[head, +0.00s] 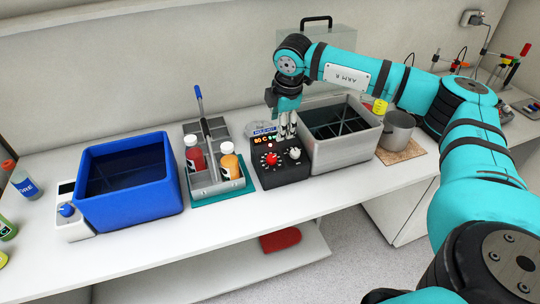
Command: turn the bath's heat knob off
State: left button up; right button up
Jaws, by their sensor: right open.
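The bath's black control box (276,171) stands against the left side of the grey water bath (344,152). Its front carries a red knob (270,159) at the left and a pale grey knob (295,153) at the right. A small lit display (264,139) sits above the knobs. Which knob is for heat is too small to read. My right gripper (287,128) points down just above and behind the pale knob, open and empty. It seems apart from both knobs. My left gripper is out of view.
A grey rack (201,186) with a red-filled bottle (195,154) and an orange-filled bottle (230,162) stands left of the box. A blue tub (129,205) is further left. A metal pot (398,128) stands right of the bath. The shelf's front strip is clear.

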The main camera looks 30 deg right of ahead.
aim_at(272, 157)
jog(key=p+x, duration=0.2)
jog(key=x, duration=0.6)
jog(key=p+x, duration=0.3)
jog(key=x, duration=0.4)
jog(key=shift+w+a+f, duration=0.1)
jog(key=shift+a+f, duration=0.1)
jog(key=shift+f, duration=0.2)
jog(key=shift+w+f, duration=0.1)
jog(key=shift+f, duration=0.4)
grip_shut()
